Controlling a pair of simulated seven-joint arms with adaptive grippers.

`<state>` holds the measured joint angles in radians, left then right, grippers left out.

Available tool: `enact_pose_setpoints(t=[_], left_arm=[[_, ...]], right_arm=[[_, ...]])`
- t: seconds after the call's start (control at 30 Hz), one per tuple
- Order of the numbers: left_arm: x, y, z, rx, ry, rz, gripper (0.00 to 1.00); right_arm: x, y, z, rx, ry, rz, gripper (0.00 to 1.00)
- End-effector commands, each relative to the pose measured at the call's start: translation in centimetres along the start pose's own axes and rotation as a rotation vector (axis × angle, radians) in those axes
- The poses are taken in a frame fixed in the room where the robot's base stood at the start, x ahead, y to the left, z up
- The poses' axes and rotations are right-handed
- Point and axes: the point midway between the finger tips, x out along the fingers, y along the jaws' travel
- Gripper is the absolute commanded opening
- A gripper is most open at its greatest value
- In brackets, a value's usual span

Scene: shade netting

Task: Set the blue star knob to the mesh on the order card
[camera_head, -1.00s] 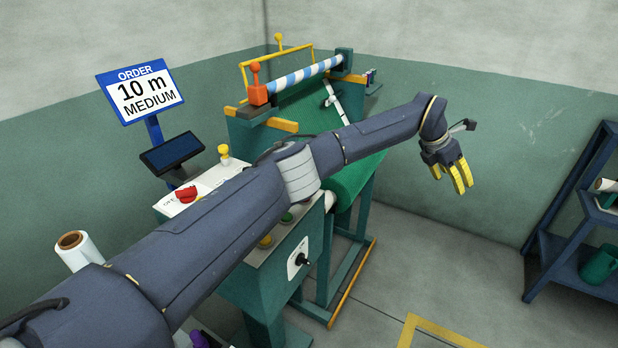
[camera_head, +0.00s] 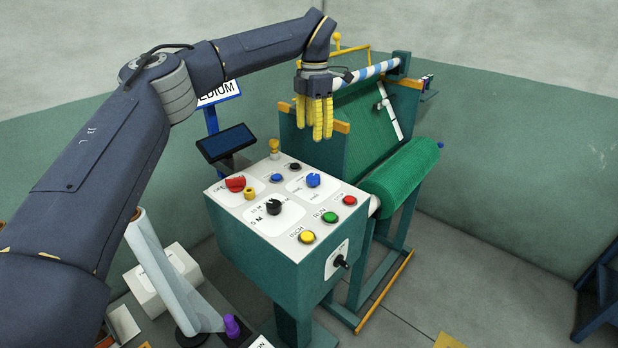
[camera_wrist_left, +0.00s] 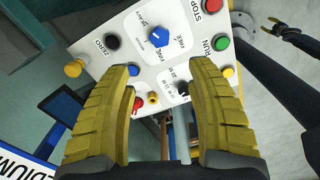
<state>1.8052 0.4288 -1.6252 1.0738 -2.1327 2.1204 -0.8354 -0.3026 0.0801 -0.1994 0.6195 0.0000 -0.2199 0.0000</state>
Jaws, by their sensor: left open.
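The blue star knob (camera_head: 313,181) stands on the white top of the control box, toward its far right. It also shows in the left wrist view (camera_wrist_left: 159,38), beyond the fingertips; its labels are small and its setting is hard to read. The order card (camera_head: 220,93) is mostly behind my left arm; "DIUM" shows. My left gripper (camera_head: 318,136) is open and empty, pointing down above the far side of the panel. What looks like my right gripper (camera_wrist_left: 271,27) is small in the left wrist view.
The panel also bears a blue button (camera_head: 277,178), a red knob (camera_head: 235,184), a black knob (camera_head: 273,207), and red, green and yellow buttons. A dark screen (camera_head: 226,143) stands behind it. A green mesh roll (camera_head: 400,180) lies to the right.

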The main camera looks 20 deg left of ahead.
Motion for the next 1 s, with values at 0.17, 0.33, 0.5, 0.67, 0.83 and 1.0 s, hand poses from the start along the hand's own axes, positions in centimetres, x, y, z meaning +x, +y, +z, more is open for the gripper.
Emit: enact_pose_setpoints(t=[0.17,0.33,0.5,0.67,0.83,1.0], left_arm=[[3.1,0.0,0.0,0.0,0.001,-0.003,0.57],[6.3,0.0,0.0,0.001,0.0,-0.002,0.57],[9.4,-0.1,0.0,0.001,-0.001,-0.003,0.57],[11.9,-0.1,0.0,0.0,-0.001,-0.003,0.57],[14.1,0.0,0.1,0.0,-0.002,-0.001,0.57],[15.4,0.0,0.1,-0.001,-0.003,-0.001,0.57]], right_arm=[[0.0,0.0,0.0,0.0,0.0,0.0,0.44],[0.0,0.0,-0.1,-0.001,0.0,0.0,0.44],[0.0,0.0,-0.1,-0.001,0.001,0.0,0.44],[0.0,0.0,-0.2,-0.001,0.002,0.0,0.44],[0.0,0.0,-0.3,-0.001,0.003,0.0,0.44],[0.0,0.0,-0.3,-0.001,0.003,0.0,0.44]])
